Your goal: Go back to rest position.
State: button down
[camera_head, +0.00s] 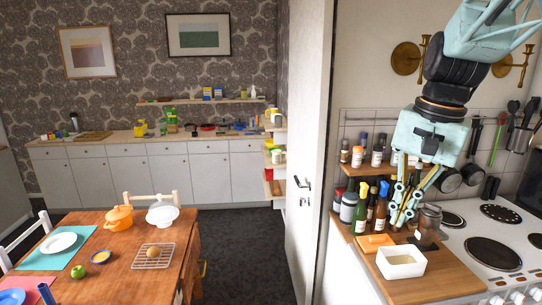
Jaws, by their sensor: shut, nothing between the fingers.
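My gripper (401,218) is on the right of the head view, at the end of my pale green and black arm, pointing down. Its fingers are shut and hold nothing. It hangs in front of the bottles and above the wooden counter (410,289) beside the cooker (497,238). In the picture its tips come close to a glass jar (430,217) and the bottles; I cannot tell whether they touch. Part of the spice shelf is hidden behind the gripper.
A white open container (401,262) and an orange block (375,241) stand below the gripper. Bottles (361,207) crowd its left. Utensils (520,125) hang on the right wall. A white door (307,150) stands left. A dining table (130,255) is farther left.

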jog(key=s+a+n+t+b, duration=0.1)
jog(key=s+a+n, duration=0.1)
jog(key=s, duration=0.7)
jog(key=s+a+f+n+b, duration=0.1)
jog(key=s+a+n, duration=0.2)
jog(key=s, duration=0.6)
jog(key=s+a+f+n+t+b, duration=0.1)
jog(key=s+a+n+b, duration=0.1)
jog(key=s, duration=0.8)
jog(key=shift+a+f+n+t+h, duration=0.2)
jog(key=shift+a+n+t+h, duration=0.15)
jog(key=shift+a+n, duration=0.2)
